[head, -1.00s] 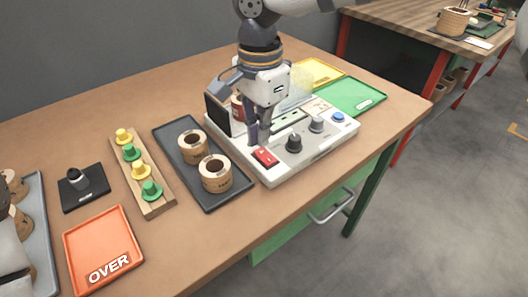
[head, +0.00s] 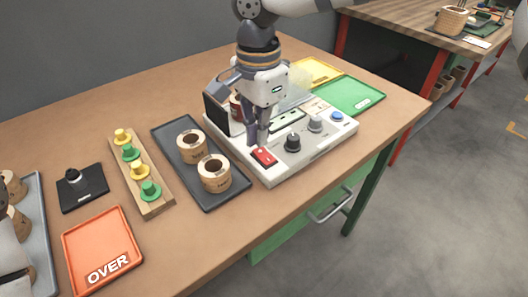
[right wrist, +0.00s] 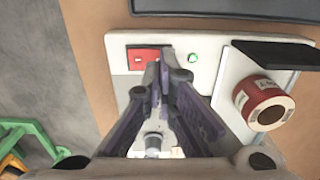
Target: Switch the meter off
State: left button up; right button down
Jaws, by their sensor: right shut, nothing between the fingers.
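The meter (head: 318,143) is a white box with a red rocker switch (head: 264,157) at its front left corner. It also carries a dark knob (head: 293,142), a grey knob (head: 315,124) and a blue button (head: 338,117). My right gripper (head: 258,143) points down with shut, empty fingers just behind the red switch. In the right wrist view the shut fingertips (right wrist: 158,72) overlap the lower right edge of the red switch (right wrist: 143,57). I cannot tell whether they touch it. My left gripper's fingers do not show.
Left of the meter are a dark tray (head: 225,196) with two coils, a wooden strip (head: 160,208) with green and yellow pegs, and an orange OVER tray (head: 98,240). Green (head: 352,98) and yellow (head: 322,68) trays lie behind.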

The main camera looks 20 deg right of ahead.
aim_at(260, 151)
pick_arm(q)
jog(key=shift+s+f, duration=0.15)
pick_arm(e)
jog(key=shift+f, duration=1.15)
dwell(0.6)
notch_tip(260, 151, up, 4)
jog(key=shift+f+p, duration=0.25)
jog(key=shift+p, duration=0.2)
jog(key=shift+r+p, duration=0.4)
jog(key=shift+r, duration=1.45)
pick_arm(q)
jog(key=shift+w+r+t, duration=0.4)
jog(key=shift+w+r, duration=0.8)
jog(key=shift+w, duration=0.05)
pick_arm(e)
jog(key=shift+f, duration=0.1)
